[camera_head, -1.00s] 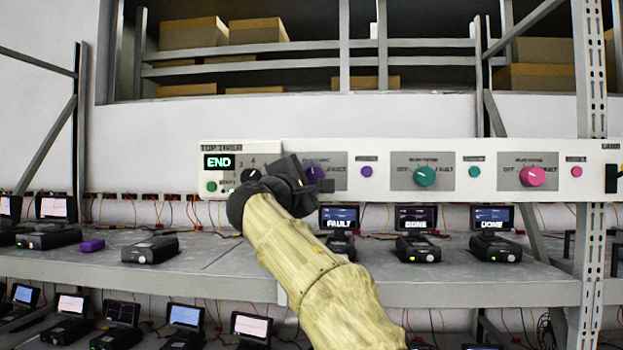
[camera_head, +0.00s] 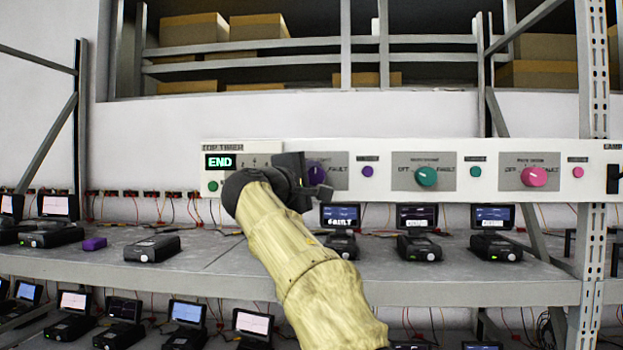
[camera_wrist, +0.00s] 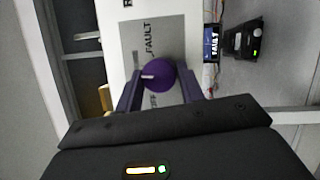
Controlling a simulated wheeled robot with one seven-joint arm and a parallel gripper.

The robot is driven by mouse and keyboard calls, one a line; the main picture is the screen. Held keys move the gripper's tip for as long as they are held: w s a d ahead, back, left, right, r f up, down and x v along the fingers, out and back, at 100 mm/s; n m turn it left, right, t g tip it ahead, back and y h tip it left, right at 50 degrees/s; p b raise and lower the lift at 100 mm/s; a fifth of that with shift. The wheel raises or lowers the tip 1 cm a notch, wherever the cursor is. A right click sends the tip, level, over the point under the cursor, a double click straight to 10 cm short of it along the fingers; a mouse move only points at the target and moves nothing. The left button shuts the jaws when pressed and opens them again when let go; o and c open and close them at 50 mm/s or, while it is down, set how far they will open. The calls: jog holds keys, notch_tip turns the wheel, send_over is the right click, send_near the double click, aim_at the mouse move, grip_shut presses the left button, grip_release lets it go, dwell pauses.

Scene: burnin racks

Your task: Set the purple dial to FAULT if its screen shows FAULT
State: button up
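The purple dial (camera_wrist: 158,76) is on the white panel (camera_head: 385,149), and its white pointer mark points toward the panel's top edge, between OFF and FAULT. In the head view the dial (camera_head: 315,174) is partly hidden by my gripper (camera_head: 317,184). In the wrist view my gripper (camera_wrist: 160,86) is open, with one finger on each side of the dial; I cannot tell if they touch it. The screen below the dial (camera_wrist: 212,43) reads FAULT in the wrist view; its lettering is blurred in the head view (camera_head: 340,216).
A teal dial (camera_head: 426,177) and a pink dial (camera_head: 535,176) sit farther right on the panel. A timer display (camera_head: 220,162) at left reads END. Devices with screens stand on the shelf (camera_head: 440,285) below. A rack upright (camera_head: 592,230) is at right.

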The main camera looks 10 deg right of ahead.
jog(key=o, duration=0.4)
jog(key=shift+c, duration=0.2)
jog(key=b+v, duration=0.6)
jog(key=v, duration=1.1)
jog(key=shift+s, duration=0.15)
jog(key=shift+a+f, duration=0.1)
